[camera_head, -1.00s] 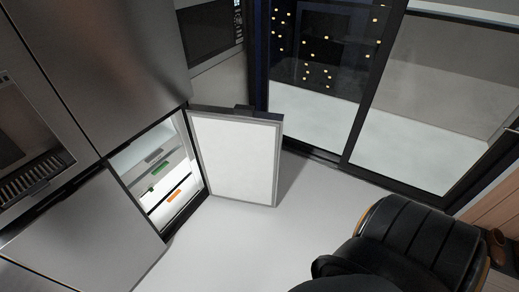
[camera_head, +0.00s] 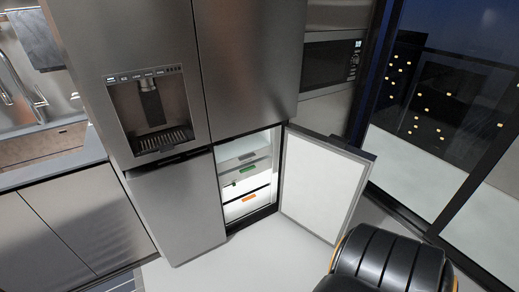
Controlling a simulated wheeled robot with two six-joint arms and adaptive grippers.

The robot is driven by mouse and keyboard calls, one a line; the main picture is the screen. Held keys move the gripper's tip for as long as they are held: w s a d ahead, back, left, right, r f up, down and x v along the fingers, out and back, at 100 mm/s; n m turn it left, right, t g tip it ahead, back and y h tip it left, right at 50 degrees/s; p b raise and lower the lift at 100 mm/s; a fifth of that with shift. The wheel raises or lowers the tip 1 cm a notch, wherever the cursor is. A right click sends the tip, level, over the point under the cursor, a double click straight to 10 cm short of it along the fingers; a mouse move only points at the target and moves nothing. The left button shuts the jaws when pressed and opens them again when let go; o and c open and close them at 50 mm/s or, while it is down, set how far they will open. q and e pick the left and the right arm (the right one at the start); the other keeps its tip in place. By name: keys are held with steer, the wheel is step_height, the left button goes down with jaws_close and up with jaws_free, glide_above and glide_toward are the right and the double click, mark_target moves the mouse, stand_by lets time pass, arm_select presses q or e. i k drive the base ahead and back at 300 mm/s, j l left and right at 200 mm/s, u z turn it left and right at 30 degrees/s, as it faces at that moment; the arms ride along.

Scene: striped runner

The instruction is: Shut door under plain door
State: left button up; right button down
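In the head view, a tall steel fridge has a plain upper right door (camera_head: 248,62), which is shut. The lower right door (camera_head: 322,185) below it stands wide open, swung out to the right, with its pale inner side showing. The lit compartment (camera_head: 248,172) behind it shows drawers with a green tag and an orange tag. The upper left door with the dispenser (camera_head: 150,105) and the lower left door (camera_head: 178,205) look shut. Neither of my grippers is in view.
A black padded lounge chair (camera_head: 392,258) stands at the lower right, close to the open door's lower edge. Pale floor (camera_head: 225,262) is free in front of the fridge. A counter with a sink (camera_head: 45,150) is at the left. Glass doors (camera_head: 440,120) are at the right.

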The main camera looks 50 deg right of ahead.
mark_target(323, 179)
steer(key=l+u, duration=0.15)
steer(key=l, duration=0.35)
steer(key=k+l+u, duration=0.15)
steer(key=l, duration=0.35)
steer(key=k+l+u, duration=0.15)
steer(key=l, duration=0.35)
steer(key=k+l, duration=0.15)
steer(key=l, duration=0.35)
steer(key=k+l, duration=0.1)
steer(key=l, duration=0.45)
steer(key=k+l, duration=0.15)
steer(key=l, duration=0.35)
steer(key=k+l, duration=0.1)
steer(key=l, duration=0.45)
steer(key=k+l, duration=0.15)
steer(key=l, duration=0.35)
steer(key=k+l, duration=0.1)
steer(key=l, duration=0.4)
steer(key=k+l, duration=0.15)
steer(key=l, duration=0.4)
steer(key=k+l, duration=0.1)
steer(key=l, duration=0.4)
